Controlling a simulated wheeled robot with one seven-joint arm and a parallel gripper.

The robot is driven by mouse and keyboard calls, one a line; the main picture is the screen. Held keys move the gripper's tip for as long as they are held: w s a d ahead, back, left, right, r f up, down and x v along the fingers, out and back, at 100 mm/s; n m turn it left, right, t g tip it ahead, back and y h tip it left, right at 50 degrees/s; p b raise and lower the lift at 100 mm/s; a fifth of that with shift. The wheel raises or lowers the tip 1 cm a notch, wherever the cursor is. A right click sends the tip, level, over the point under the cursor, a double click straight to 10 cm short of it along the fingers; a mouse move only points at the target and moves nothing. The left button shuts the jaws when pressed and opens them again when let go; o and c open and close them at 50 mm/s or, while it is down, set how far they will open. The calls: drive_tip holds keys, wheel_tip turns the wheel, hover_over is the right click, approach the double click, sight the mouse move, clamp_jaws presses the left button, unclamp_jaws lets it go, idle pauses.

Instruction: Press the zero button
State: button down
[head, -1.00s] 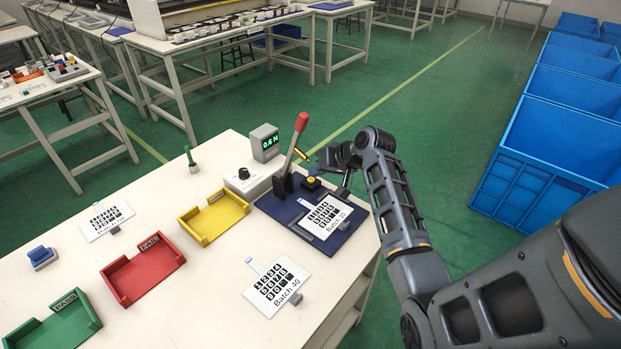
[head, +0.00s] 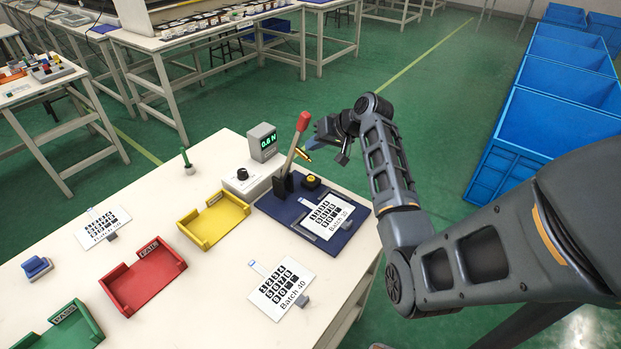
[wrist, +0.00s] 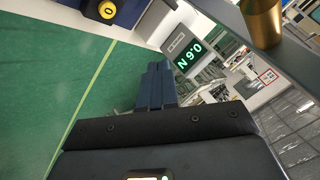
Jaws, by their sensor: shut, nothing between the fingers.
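The zero button is a yellow round button on a black base (head: 311,181), at the back of the blue fixture plate (head: 346,230). In the wrist view the yellow button (wrist: 107,10), marked 0, shows at the top edge. My gripper (head: 316,141) is above and behind the button in the head view, apart from it. In the wrist view its dark fingers (wrist: 158,72) are together with nothing between them. The grey display (head: 262,142) reads 0.6 N, also in the wrist view (wrist: 193,54).
A red-handled lever (head: 301,122) stands beside the button, with a brass piece (head: 303,155) near my gripper. A Batch 20 keypad film (head: 328,216) lies on the plate. A yellow tray (head: 212,217), a red tray (head: 140,284) and a Batch 40 film (head: 281,286) lie leftward.

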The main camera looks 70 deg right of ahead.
drive_tip(key=b, duration=0.6)
hover_over(314, 179)
wheel_tip(314, 179, down, 6)
drive_tip(key=shift+f, duration=0.15)
drive_tip(key=shift+f+b, duration=0.65)
drive_tip(key=shift+f, duration=0.6)
drive_tip(key=shift+f, duration=0.1)
idle(0.6)
drive_tip(key=shift+f, duration=0.3)
drive_tip(key=shift+f, duration=0.4)
idle(0.5)
drive_tip(key=shift+r, duration=0.1)
drive_tip(key=shift+r+p, duration=0.55)
drive_tip(key=shift+r, duration=0.2)
